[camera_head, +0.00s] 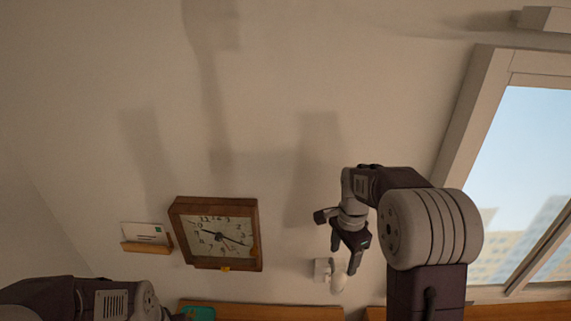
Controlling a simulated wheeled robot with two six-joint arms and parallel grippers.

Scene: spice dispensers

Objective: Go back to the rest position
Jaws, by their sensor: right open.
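My right gripper (345,258) is raised in front of the wall, right of the middle of the head view. Its fingers point down and are apart, with nothing seen between them. A small white wall fitting (322,270) shows just behind and beside its fingers. My left arm comes in at the bottom left, and its gripper is not clearly visible. No spice dispensers are in view.
A square wooden clock (185,240) hangs on the wall, with a small card holder (147,247) to its left. A window (530,150) is at the right. Wooden edges (270,312) and a teal object (197,313) show along the bottom. The upper wall is clear.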

